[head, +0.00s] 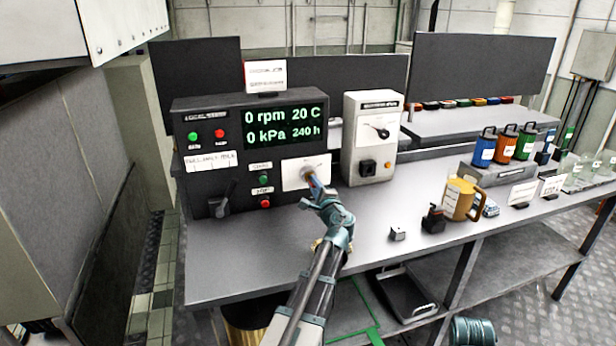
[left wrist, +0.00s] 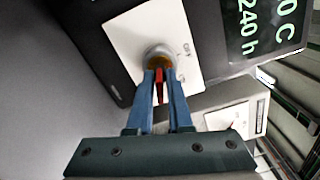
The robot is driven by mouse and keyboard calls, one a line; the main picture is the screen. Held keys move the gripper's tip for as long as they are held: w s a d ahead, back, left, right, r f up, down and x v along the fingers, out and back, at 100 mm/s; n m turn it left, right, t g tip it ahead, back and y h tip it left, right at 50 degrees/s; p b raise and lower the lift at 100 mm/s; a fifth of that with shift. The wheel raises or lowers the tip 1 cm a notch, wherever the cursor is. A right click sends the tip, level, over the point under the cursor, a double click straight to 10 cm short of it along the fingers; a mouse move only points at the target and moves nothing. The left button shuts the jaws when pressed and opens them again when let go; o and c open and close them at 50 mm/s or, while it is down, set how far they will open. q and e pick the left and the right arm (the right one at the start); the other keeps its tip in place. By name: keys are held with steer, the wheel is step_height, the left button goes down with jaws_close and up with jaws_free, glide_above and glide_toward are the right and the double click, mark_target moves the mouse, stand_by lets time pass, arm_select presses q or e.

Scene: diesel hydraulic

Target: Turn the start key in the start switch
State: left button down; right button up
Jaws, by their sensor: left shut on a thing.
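The start switch (head: 307,170) is a round grey knob-like fitting on a white plate (head: 294,182) on the front of the dark control panel. It also shows in the left wrist view (left wrist: 157,52), with a brownish-orange face towards me. The start key (left wrist: 160,88) is a thin red piece at the switch, between my fingers. My left gripper (left wrist: 160,77) is shut on the key, its blue fingertips right at the switch. In the head view the left gripper (head: 313,182) reaches up to the plate and hides most of the key. My right gripper is in neither view.
The panel display (head: 284,126) reads 0 rpm, 20 C, 0 kPa and 240 h. A black lever (head: 222,203) and a red button (head: 265,202) sit left of the switch. A pale gauge box (head: 371,140) stands close on the right. A tan jug (head: 461,199) is further right.

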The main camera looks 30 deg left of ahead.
arm_select(q)
steer(key=m, duration=0.9)
steer(key=shift+m, duration=0.4)
steer(key=c, duration=0.8)
jaws_free()
steer(key=shift+o, duration=0.2)
steer(key=v, duration=1.3)
steer(key=shift+s+d, duration=0.25)
steer(key=shift+f, duration=0.1)
